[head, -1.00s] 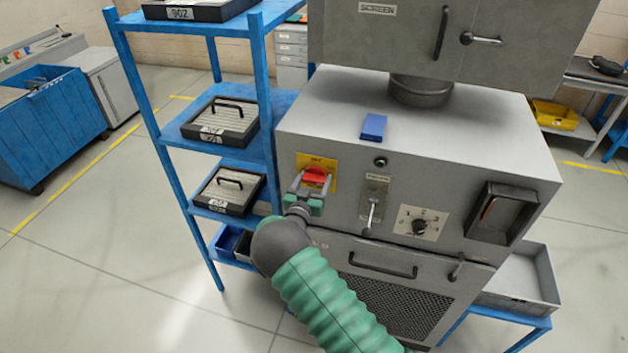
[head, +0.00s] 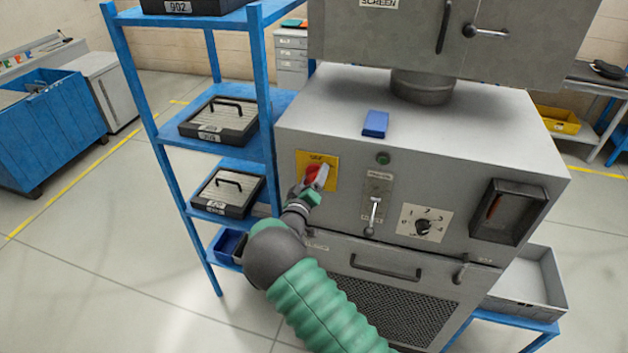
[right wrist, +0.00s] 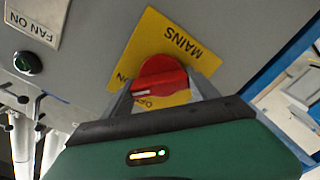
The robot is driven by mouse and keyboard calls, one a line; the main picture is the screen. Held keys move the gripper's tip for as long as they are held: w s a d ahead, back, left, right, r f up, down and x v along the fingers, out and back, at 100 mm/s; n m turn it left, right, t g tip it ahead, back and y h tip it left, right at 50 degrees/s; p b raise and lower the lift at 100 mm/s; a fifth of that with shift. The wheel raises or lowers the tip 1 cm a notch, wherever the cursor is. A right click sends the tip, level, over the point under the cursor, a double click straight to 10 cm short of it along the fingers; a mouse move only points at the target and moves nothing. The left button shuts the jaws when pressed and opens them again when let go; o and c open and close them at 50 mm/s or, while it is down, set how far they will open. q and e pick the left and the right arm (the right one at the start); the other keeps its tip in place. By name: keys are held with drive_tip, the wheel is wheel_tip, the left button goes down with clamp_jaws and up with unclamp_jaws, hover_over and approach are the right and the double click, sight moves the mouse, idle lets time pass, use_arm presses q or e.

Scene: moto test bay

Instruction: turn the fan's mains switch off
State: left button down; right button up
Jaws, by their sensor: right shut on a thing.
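The mains switch is a red rotary knob (head: 311,173) on a yellow plate (head: 331,160) at the left of the grey fan cabinet's front. In the right wrist view the red knob (right wrist: 160,78) sits on the yellow plate marked MAINS (right wrist: 172,38), with part of ON and OFF lettering showing. My right gripper (head: 316,178) is shut on the red knob, one finger on each side of it. The gripper is rolled relative to the plate. My left gripper is not in view.
A round dark green indicator (right wrist: 27,62) beside a FAN ON label (right wrist: 32,24) is near the knob. A lever (head: 373,215) and a numbered dial (head: 422,226) are to the right. A blue shelf rack (head: 265,110) stands close on the left. A blue block (head: 375,124) lies on the cabinet top.

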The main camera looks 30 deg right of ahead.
drive_tip(key=n, duration=0.4)
drive_tip(key=shift+w+a+n, duration=0.15)
drive_tip(key=shift+n, duration=0.25)
drive_tip(key=shift+f+n, duration=0.15)
drive_tip(key=shift+n, duration=1.85)
drive_tip(key=o, duration=1.1)
drive_tip(key=shift+f, duration=0.1)
drive_tip(key=shift+o, duration=1.3)
drive_tip(key=shift+w, duration=0.1)
drive_tip(key=shift+w+a, duration=0.1)
